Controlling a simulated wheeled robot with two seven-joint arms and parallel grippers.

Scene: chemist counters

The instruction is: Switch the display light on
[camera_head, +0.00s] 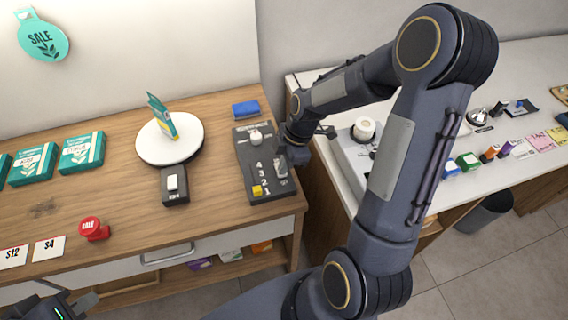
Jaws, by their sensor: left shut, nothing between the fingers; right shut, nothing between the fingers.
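A dark control panel (253,184) lies on the right end of the wooden counter. It carries a pale round knob (256,138), a column of numbers and a yellow button (257,190). My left gripper (88,299) is shut and empty at the bottom left.
Teal boxes (82,152), a red sale button (92,228) and price cards (48,248) occupy the wooden counter's left. A blue block (245,108) lies behind the panel. A white counter (436,146) with small items stands right, past a gap. My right arm hides part of it.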

